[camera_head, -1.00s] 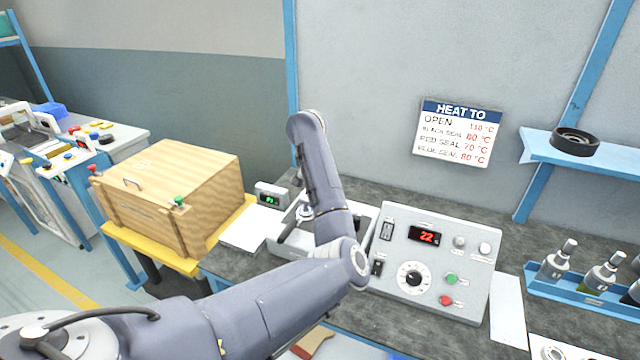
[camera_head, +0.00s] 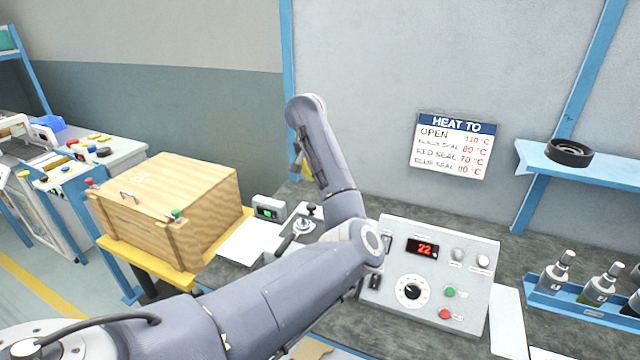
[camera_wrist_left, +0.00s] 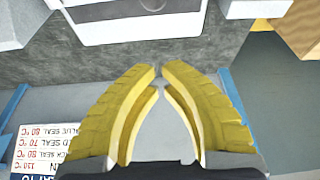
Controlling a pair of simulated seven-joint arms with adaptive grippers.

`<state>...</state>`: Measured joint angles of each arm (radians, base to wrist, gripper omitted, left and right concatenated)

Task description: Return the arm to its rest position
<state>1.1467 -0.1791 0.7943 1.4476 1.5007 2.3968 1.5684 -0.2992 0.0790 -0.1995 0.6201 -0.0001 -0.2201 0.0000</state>
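My left arm (camera_head: 255,300) enters from the lower left in the head view and bends at the elbow above the bench, its forearm slanting up and left. My left gripper is mostly hidden behind the forearm there; a bit of yellow finger shows at its left edge. In the left wrist view, the yellow fingers of my left gripper (camera_wrist_left: 159,70) lean inward with tips nearly meeting, and nothing is between them. They are in the air, clear of the bench. My right arm and gripper are not in view.
A control console (camera_head: 430,275) reading 22 stands close beside my elbow. Behind it are a joystick unit (camera_head: 304,226) and a small display (camera_head: 268,208). A wooden box (camera_head: 165,205) stands left, bottles in a blue rack (camera_head: 575,305) right. A heat sign (camera_head: 452,147) hangs on the wall.

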